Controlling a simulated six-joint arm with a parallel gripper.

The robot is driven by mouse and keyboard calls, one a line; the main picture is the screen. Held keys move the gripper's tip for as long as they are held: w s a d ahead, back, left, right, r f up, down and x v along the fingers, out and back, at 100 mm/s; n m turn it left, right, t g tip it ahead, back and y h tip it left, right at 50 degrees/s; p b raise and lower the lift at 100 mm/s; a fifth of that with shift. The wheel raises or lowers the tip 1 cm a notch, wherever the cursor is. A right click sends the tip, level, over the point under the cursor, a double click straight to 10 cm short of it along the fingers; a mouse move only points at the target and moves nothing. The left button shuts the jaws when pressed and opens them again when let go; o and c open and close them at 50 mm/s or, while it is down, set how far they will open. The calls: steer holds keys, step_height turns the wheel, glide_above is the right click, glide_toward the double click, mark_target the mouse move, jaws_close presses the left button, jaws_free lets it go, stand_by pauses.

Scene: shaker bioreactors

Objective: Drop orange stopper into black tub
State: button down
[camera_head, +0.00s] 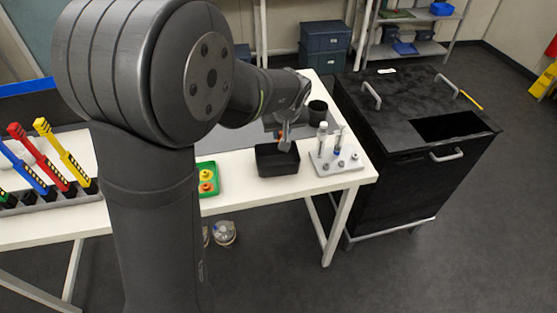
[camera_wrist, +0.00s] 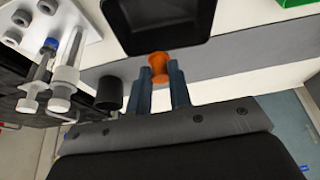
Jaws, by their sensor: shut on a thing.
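The orange stopper (camera_wrist: 158,66) is held between the two fingertips of my gripper (camera_wrist: 160,78) in the wrist view. In the head view my gripper (camera_head: 284,140) is above the back edge of the black tub, and only a little orange shows at its tip. The black tub (camera_head: 278,170) is open-topped and stands on the white table. It also shows in the wrist view (camera_wrist: 165,45), with its near rim just beyond the stopper. The stopper appears at the rim; its exact height above it is unclear.
A white rack (camera_head: 340,164) with tubes stands right of the tub, and a dark cup (camera_head: 317,112) behind it. A green tray (camera_head: 213,187) with yellow and orange pieces is on the left. A black cabinet (camera_head: 400,170) stands beyond the table's right end.

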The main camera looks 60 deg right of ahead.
steer(key=shift+f, duration=2.1)
steer(key=c, duration=1.2)
jaws_free()
steer(key=shift+c, duration=0.2)
steer(key=shift+r, duration=0.1)
steer(key=v, duration=1.7)
steer(key=shift+r, duration=0.1)
